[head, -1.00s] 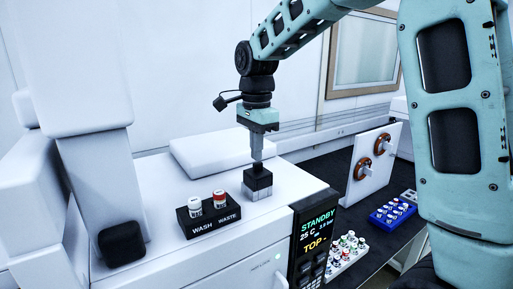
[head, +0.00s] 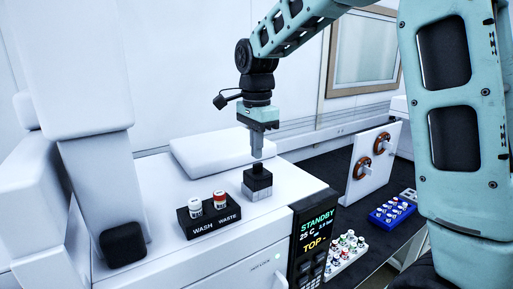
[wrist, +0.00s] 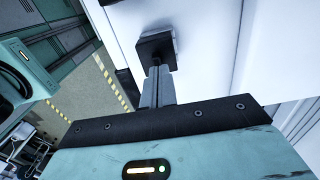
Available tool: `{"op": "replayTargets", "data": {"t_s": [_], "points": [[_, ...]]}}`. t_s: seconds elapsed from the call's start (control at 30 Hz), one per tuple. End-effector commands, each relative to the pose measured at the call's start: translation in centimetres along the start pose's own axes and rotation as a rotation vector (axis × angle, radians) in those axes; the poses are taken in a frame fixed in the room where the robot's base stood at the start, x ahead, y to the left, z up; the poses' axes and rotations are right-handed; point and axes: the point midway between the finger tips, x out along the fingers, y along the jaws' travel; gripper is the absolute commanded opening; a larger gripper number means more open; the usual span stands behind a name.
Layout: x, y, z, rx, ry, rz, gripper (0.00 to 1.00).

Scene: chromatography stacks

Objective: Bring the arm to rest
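My gripper (head: 257,153) hangs pointing down over a small block with a black top and knob (head: 257,181) on the white instrument (head: 160,172). The fingertips are just above the knob, with what looks like a small gap. In the wrist view my gripper's fingers (wrist: 158,82) lie side by side with no clear space between them, and nothing is seen held. The black block top (wrist: 156,48) shows beyond the tips. My upper arm links are bent up and over to the right in the head view.
A black WASH/WASTE holder (head: 210,222) with two vials stands left of the block. A display panel (head: 317,235) reads STANDBY. On the dark bench are a white vial rack (head: 345,262), a blue rack (head: 392,214) and a white upright panel (head: 371,170) with two brown rings.

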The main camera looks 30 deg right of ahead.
Motion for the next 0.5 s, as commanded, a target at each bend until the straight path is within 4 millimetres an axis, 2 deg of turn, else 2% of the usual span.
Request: {"op": "replayTargets", "data": {"t_s": [0.5], "points": [[-3.3,0.0,0.0,-0.001,0.000,0.000,0.00]]}}
